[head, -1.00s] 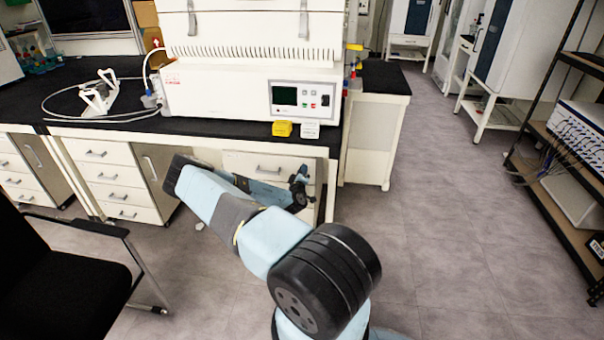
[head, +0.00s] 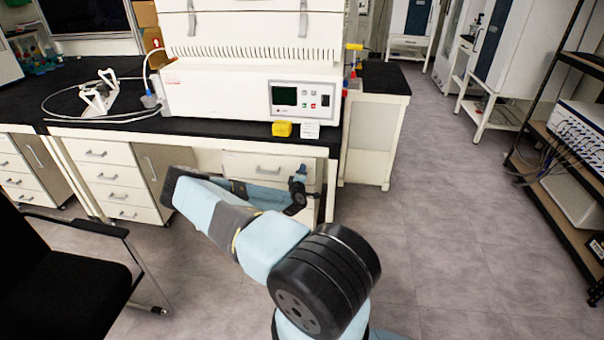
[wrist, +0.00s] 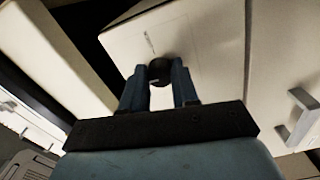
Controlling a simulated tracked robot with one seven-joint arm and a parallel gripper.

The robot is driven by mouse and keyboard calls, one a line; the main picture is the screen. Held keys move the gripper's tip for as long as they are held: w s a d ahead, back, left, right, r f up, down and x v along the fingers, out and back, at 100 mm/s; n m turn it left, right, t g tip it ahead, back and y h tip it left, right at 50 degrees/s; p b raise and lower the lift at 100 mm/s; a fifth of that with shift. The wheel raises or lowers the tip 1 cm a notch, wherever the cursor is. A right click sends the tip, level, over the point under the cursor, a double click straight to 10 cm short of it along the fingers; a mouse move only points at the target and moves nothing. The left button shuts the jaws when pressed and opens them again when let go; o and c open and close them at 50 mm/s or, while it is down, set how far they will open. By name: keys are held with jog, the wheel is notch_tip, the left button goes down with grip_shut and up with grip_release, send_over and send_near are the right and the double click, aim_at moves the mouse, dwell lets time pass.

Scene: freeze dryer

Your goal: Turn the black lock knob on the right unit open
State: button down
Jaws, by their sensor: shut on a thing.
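The black knob (wrist: 160,68) shows as a small dark round end on a pale panel (wrist: 196,32) in the wrist view. My gripper (wrist: 159,74) has its two blue fingers on either side of the knob and is shut on it. The fingers hide parts of the knob's sides, and its exact turn angle is hard to read. In the head view my arm reaches low in front of the bench. The knob cannot be made out there.
A grey handle (wrist: 299,118) sits right of the knob. The white freeze dryer (head: 215,95) stands on the black bench top (head: 100,122), with a yellow block (head: 282,129) at its front. Drawers (head: 105,180) lie left. A black chair (head: 60,260) is front left. Floor (head: 450,230) is clear at right.

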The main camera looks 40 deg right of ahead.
jog(key=shift+w+a+f, duration=0.15)
jog(key=shift+w+a, duration=0.05)
jog(key=c, duration=1.1)
grip_release()
jog(key=shift+o, duration=1.3)
jog(key=shift+s+d, duration=0.1)
jog(key=shift+d, duration=0.05)
jog(key=v, duration=1.3)
jog(key=shift+s+a, duration=0.25)
jog(key=shift+a, duration=0.05)
